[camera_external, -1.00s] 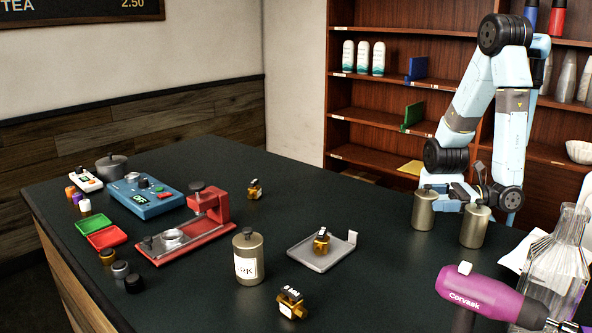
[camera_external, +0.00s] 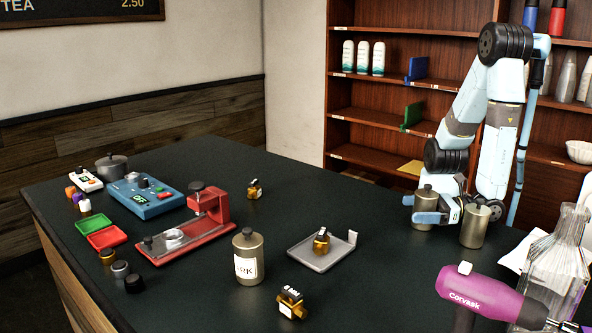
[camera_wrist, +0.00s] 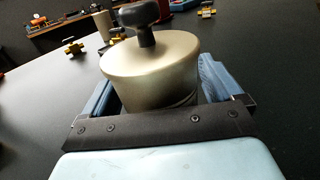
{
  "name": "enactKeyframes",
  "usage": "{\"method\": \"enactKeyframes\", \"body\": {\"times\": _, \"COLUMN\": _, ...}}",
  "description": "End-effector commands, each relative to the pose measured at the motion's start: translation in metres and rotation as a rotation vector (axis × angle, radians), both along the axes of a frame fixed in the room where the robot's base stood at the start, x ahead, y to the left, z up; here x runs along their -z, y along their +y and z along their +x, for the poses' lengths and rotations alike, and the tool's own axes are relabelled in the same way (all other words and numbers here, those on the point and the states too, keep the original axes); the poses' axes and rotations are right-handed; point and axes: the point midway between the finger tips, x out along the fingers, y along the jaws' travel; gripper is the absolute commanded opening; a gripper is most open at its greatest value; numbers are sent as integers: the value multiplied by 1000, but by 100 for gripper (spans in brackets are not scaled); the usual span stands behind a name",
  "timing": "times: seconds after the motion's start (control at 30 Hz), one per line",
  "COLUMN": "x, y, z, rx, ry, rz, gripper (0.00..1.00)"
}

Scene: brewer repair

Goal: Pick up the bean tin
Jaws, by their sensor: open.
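Several metal tins with knobbed lids stand upright on the dark counter. One tin (camera_external: 422,225), with no label in sight, stands between the fingers of my gripper (camera_external: 428,209). In the wrist view the same tin (camera_wrist: 150,72) has a pale metallic body and a dark knob, and the blue fingers lie on both sides of it. My gripper is open around it, and the tin rests on the counter. A second tin (camera_external: 473,229) stands close on the right. A third tin (camera_external: 248,262) with a white label ending in "RK" stands farther left. I cannot tell which holds beans.
A grey tray (camera_external: 316,257) with a small brass part lies left of my gripper. A purple Corvask tool (camera_external: 480,293) and a glass carafe (camera_external: 556,262) stand at the front right.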

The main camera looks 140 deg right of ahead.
Motion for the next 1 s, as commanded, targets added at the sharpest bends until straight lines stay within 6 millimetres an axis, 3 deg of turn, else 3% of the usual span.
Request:
{"method": "enactKeyframes", "body": {"times": 0.23, "x": 0, "y": 0, "z": 1, "rx": 0, "ry": 0, "rz": 0, "gripper": 91}}
{"method": "enactKeyframes", "body": {"times": 0.87, "x": 0, "y": 0, "z": 0, "rx": 0, "ry": 0, "rz": 0, "gripper": 30}}
{"method": "enactKeyframes", "body": {"times": 1.0, "x": 0, "y": 0, "z": 0, "rx": 0, "ry": 0, "rz": 0, "gripper": 30}}
